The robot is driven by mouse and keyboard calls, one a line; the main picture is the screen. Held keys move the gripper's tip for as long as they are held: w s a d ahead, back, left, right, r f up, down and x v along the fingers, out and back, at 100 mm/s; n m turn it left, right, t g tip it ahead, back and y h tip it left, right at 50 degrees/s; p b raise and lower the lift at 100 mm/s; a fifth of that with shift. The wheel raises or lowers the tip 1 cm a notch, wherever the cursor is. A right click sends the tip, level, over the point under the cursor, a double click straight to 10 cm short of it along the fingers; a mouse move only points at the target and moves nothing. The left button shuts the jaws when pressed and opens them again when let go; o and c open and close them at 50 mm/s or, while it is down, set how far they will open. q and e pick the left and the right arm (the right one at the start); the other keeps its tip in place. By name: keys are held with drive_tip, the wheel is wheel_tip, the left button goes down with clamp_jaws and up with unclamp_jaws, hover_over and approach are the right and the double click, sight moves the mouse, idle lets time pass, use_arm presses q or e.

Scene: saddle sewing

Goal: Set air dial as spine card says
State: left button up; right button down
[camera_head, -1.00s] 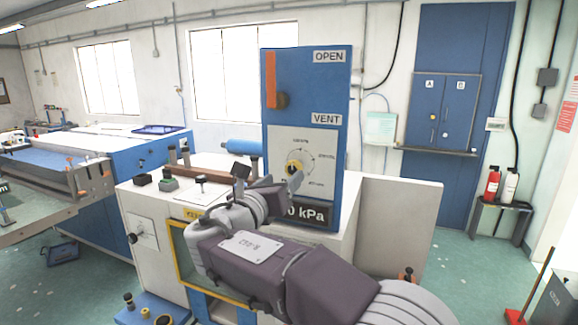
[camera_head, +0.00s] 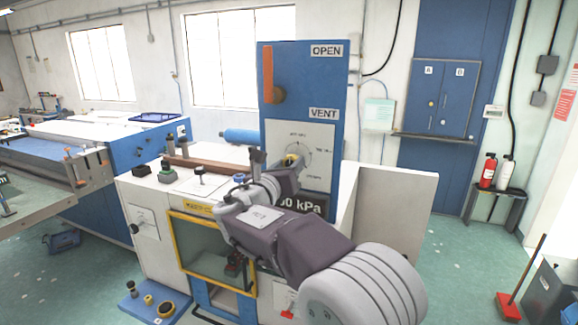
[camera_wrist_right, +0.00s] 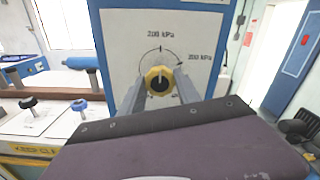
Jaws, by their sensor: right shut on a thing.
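The air dial (camera_wrist_right: 158,80) is a yellow knob with a dark centre and a pale pointer mark, on a white scale plate (camera_wrist_right: 190,30). In the right wrist view "200 kPa" labels show beside the curved arrow. My right gripper (camera_head: 290,163) is at the dial, its jaws (camera_wrist_right: 160,88) on either side of the knob and shut on it. The blue panel (camera_head: 300,75) carries an orange lever at OPEN and a VENT label below. The readout (camera_head: 305,203) ends in "0 kPa"; its first digits are partly hidden by my arm. The left gripper is not in view.
A white bench (camera_head: 150,180) with black, green and blue-topped knobs stands left of the panel. A blue roller (camera_head: 240,136) lies behind. A yellow-framed window (camera_head: 200,262) is below. Two fire extinguishers (camera_head: 488,172) stand at the right.

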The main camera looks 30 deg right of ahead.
drive_tip(key=shift+m+b, duration=6.15)
drive_tip(key=shift+m, duration=0.85)
drive_tip(key=c, duration=0.9)
unclamp_jaws()
drive_tip(key=shift+o, duration=0.2)
